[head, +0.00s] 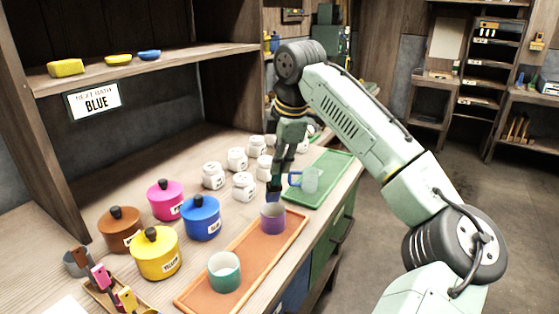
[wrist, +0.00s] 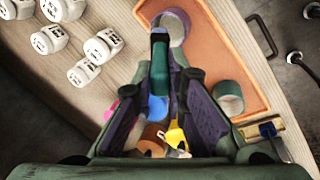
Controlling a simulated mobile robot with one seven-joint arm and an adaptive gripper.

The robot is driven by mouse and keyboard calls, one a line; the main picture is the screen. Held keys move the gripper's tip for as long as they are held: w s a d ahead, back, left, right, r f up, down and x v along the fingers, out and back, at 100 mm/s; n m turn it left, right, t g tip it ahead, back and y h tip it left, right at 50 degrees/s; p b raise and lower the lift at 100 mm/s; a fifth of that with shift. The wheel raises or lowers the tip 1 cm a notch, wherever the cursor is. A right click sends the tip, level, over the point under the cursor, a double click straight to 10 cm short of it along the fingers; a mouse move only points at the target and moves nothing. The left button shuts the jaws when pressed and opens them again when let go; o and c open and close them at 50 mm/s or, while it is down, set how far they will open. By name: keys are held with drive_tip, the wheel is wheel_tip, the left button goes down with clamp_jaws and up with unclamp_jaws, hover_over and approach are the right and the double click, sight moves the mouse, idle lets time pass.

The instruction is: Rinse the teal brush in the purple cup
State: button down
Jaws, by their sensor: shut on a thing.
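My gripper (head: 281,168) is shut on the teal brush (wrist: 159,65), which stands out between the fingers in the wrist view. In the head view the brush points down, with a dark blue lower end (head: 273,191) close above the purple cup (head: 272,218). I cannot tell whether the tip is inside the rim. The purple cup stands upright at the far part of the orange tray (head: 245,245); it also shows at the top of the wrist view (wrist: 178,24), partly hidden by the brush.
A teal cup (head: 225,272) stands nearer on the orange tray. Yellow (head: 155,254), blue (head: 201,218), pink (head: 165,200) and brown (head: 121,230) lidded pots are to the left. Several white jars (head: 214,175) stand behind. A handled mug (head: 310,180) is on the green tray (head: 325,178).

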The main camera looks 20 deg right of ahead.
wheel_tip(320, 180, down, 2)
drive_tip(key=shift+f+b, duration=0.1)
drive_tip(key=shift+b, duration=0.55)
drive_tip(key=shift+f+b, duration=0.8)
drive_tip(key=shift+f, duration=1.9)
drive_tip(key=shift+r, duration=0.1)
wheel_tip(320, 180, up, 7)
drive_tip(key=p, duration=0.7)
drive_tip(key=shift+r, duration=0.15)
drive_tip(key=shift+r+p, duration=0.35)
drive_tip(key=shift+r, duration=0.5)
drive_tip(key=shift+r, duration=2)
